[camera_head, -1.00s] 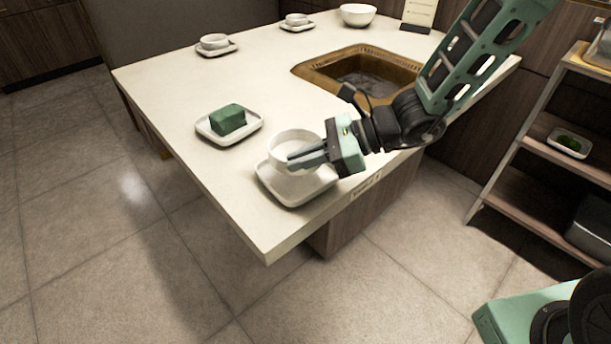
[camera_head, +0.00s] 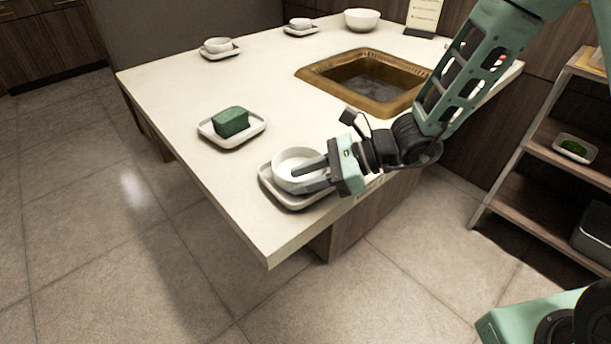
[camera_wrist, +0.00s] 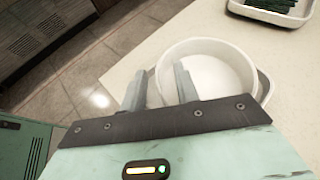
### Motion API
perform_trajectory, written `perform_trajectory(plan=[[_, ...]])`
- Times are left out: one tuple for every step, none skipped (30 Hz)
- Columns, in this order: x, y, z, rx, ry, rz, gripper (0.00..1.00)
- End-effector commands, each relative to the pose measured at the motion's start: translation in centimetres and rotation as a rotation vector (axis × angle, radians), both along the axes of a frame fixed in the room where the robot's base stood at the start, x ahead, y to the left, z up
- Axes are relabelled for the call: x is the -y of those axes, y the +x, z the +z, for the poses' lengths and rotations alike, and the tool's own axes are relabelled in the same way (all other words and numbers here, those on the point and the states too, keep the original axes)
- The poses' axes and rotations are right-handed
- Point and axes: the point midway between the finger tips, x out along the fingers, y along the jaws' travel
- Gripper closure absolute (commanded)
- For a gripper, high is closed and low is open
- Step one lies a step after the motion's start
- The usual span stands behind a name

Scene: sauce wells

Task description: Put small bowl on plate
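The small white bowl (camera_head: 290,160) sits in the square white plate (camera_head: 268,187) at the counter's near corner. It appears to rest on the plate, upright or nearly so. My gripper (camera_head: 308,178) is at the bowl's near side. In the wrist view, my gripper (camera_wrist: 158,80) has its fingers apart, one outside and one inside the wall of the bowl (camera_wrist: 218,72). A gap shows between the fingers and the wall. Part of the plate (camera_wrist: 266,88) shows beside the bowl; the rest is hidden.
A dish (camera_head: 250,137) with a green block (camera_head: 231,122) stands behind the plate. A brass sink (camera_head: 375,103) is to the right. Two more plated bowls (camera_head: 218,45) (camera_head: 301,23) and a larger bowl (camera_head: 362,19) stand at the back. The counter's near edge is close to the plate.

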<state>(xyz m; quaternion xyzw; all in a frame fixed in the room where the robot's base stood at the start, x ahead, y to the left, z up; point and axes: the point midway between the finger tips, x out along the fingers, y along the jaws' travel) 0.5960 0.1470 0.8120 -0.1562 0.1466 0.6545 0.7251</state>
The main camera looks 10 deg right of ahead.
Motion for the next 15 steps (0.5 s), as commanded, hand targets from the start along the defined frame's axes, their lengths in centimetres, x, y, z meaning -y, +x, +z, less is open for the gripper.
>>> perform_trajectory(plan=[[0.0, 0.0, 0.1, 0.000, 0.000, 0.000, 0.69], [0.0, 0.0, 0.2, 0.000, 0.000, 0.000, 0.69], [0.2, 0.0, 0.3, 0.001, 0.000, -0.002, 0.69], [0.5, 0.0, 0.4, 0.001, 0.000, -0.003, 0.69], [0.8, 0.0, 0.6, 0.002, 0.000, -0.002, 0.69], [1.3, 0.0, 0.8, 0.003, 0.000, -0.003, 0.69], [1.7, 0.0, 1.0, 0.002, -0.001, -0.005, 0.69], [2.2, -0.1, 1.2, 0.002, -0.001, -0.004, 0.69], [3.0, -0.2, 1.6, 0.001, -0.002, -0.005, 0.69], [3.5, -0.3, 1.9, 0.003, -0.001, -0.004, 0.69], [4.2, -0.3, 2.2, 0.003, 0.000, -0.006, 0.69], [4.9, -0.4, 2.5, 0.002, -0.001, -0.005, 0.69], [5.6, -0.5, 2.8, 0.002, -0.002, -0.006, 0.69], [6.1, -0.6, 3.1, 0.002, -0.002, -0.006, 0.69], [6.9, -0.6, 3.4, 0.002, 0.000, -0.006, 0.69]])
